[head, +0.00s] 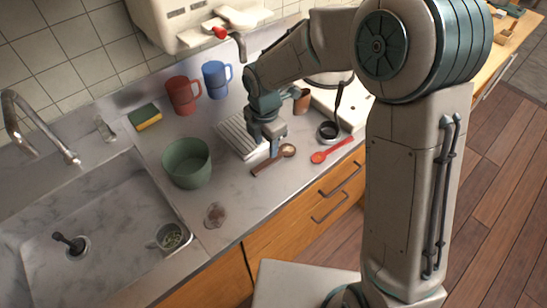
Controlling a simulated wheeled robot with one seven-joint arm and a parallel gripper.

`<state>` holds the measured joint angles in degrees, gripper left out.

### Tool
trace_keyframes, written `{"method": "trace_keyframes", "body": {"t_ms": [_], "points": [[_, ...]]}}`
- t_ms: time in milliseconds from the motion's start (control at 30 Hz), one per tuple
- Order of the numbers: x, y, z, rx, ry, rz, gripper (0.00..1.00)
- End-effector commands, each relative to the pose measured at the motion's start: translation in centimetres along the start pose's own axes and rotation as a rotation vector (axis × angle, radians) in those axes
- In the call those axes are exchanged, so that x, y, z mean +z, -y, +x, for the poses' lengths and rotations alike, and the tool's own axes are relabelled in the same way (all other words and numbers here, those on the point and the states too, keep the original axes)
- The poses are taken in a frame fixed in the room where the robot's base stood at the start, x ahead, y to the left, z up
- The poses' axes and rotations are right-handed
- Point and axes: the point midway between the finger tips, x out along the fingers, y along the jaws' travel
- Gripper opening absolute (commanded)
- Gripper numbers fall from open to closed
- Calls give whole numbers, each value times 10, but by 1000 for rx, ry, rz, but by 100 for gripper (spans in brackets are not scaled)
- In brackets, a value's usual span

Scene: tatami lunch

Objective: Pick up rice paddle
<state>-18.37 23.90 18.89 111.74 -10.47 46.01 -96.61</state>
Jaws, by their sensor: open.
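A brown wooden utensil with a paler rounded end, apparently the rice paddle (262,166), lies flat on the grey counter. Its pale end points up and to the right. My gripper (268,149) points down just over its middle and hides part of it. The gripper is open. I cannot tell whether its fingers are around the paddle or still above it.
A white ribbed rack (238,137) lies close behind the gripper. A red spoon (332,150) and a black ladle (328,131) are to the right. A green bowl (187,163) stands left. Two mugs, red (181,95) and blue (214,80), stand behind. The sink (70,220) is at the left.

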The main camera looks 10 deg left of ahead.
Motion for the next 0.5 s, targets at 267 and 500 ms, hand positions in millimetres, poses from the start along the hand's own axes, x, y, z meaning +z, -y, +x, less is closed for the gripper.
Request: {"method": "trace_keyframes", "body": {"t_ms": [267, 500], "points": [[2, 2, 22, -2, 0, 1, 45], [5, 6, 57, -3, -1, 2, 45]]}}
